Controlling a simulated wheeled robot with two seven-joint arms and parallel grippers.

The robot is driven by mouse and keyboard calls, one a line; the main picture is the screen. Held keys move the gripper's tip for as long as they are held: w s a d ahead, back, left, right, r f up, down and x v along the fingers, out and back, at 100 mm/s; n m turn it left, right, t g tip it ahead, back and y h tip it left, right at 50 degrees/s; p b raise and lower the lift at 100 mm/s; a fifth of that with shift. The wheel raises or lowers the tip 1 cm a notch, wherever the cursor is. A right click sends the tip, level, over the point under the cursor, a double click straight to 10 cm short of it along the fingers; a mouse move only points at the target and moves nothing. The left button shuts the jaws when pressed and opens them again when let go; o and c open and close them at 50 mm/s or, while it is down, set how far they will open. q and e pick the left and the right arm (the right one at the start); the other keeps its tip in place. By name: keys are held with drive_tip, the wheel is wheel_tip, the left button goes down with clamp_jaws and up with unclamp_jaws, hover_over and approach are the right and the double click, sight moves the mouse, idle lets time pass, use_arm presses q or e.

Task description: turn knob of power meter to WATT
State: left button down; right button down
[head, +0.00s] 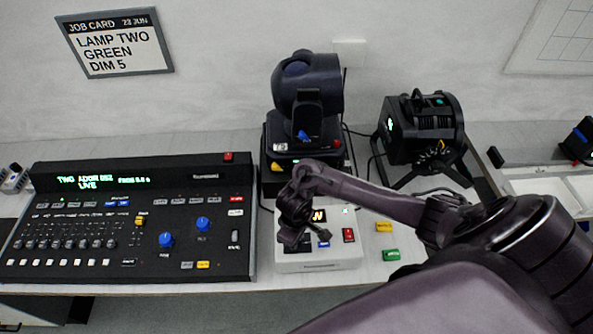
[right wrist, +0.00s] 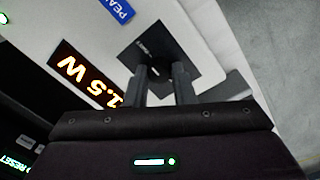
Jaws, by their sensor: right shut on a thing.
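The power meter (head: 340,256) is a white box at the bench's front edge. Its display (head: 318,216) is partly covered by my right arm in the head view; the right wrist view shows the orange reading "1.5 W" (right wrist: 80,72). My right gripper (right wrist: 160,82) is over the meter's left part, pointing down. It is shut on the dark knob, at a black square plate (right wrist: 150,50) on the meter's face. My left gripper is out of view.
A lighting console (head: 130,220) stands just left of the meter. A black moving-head lamp (head: 305,90) stands behind it, and a par can (head: 425,128) behind to the right. Yellow (head: 384,227) and green (head: 391,254) blocks lie right of the meter. A job card (head: 115,42) hangs on the wall.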

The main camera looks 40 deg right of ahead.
drive_tip(key=shift+w+d+r, duration=0.1)
drive_tip(key=shift+w, duration=0.05)
drive_tip(key=c, duration=1.2)
unclamp_jaws()
wheel_tip(320, 180, up, 4)
drive_tip(key=shift+r, duration=0.25)
drive_tip(key=shift+r+b, duration=0.3)
drive_tip(key=shift+a+r, duration=0.2)
drive_tip(key=shift+r, duration=0.65)
drive_tip(key=shift+s+r, duration=0.2)
drive_tip(key=shift+r, duration=0.25)
